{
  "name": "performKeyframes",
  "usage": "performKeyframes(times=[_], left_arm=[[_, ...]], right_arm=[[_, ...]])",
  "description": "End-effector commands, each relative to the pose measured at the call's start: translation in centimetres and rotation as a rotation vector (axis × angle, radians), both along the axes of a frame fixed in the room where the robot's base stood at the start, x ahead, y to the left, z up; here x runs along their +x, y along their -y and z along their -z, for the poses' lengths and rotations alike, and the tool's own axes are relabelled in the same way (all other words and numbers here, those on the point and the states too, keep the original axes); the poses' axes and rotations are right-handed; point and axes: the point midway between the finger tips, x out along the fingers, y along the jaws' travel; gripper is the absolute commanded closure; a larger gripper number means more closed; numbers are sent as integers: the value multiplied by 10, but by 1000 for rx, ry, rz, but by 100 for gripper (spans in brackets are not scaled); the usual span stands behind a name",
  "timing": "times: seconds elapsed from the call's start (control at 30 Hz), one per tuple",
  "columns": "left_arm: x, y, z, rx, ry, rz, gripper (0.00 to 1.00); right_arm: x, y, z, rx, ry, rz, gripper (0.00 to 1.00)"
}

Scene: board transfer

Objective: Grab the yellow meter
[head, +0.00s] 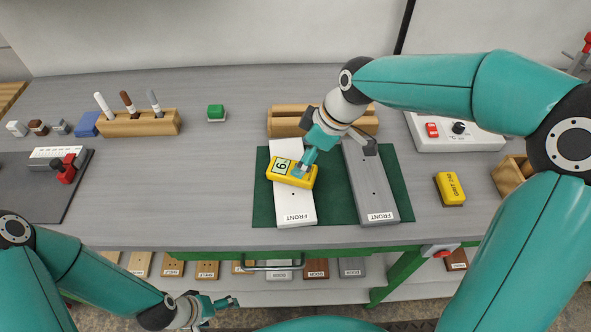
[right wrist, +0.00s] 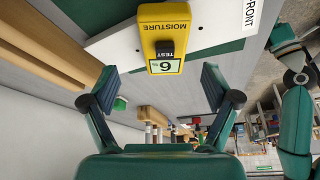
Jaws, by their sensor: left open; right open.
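The yellow meter (head: 291,172), with a pale display, lies across the white board (head: 296,210) on the green mat (head: 338,206). My right gripper (head: 306,164) is over the meter. Its open fingers (right wrist: 160,82) show on either side of the meter's display end, with gaps to both sides; I cannot tell the height between them. My left gripper (head: 226,302) is open and empty, low in front of the bench.
A grey board (head: 370,190) lies right of the white one, with a wooden holder (head: 283,120) behind. Another yellow block (head: 450,188) is further right, near a white control box (head: 470,140). A pen block (head: 140,124) stands left.

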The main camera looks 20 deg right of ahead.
Motion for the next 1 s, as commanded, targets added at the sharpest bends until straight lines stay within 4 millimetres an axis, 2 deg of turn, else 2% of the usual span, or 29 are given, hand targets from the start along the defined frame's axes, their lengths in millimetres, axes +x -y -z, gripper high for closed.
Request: performKeyframes(times=[0.17, 0.4, 0.7, 0.77, 1.0], left_arm=[[0, 0, -7, 0, 0, 0, 13], [0, 0, -14, 0, 0, 0, 13], [0, 0, -14, 0, 0, 0, 13], [0, 0, -14, 0, 0, 0, 13], [0, 0, -14, 0, 0, 0, 13]], right_arm=[[0, -8, 13, -1, -4, -3, 12], [4, -21, 43, 0, -3, -2, 12], [6, -22, 48, 0, 0, -1, 12], [6, -22, 48, 0, 0, -1, 21], [6, -22, 48, 0, 0, -1, 61]])
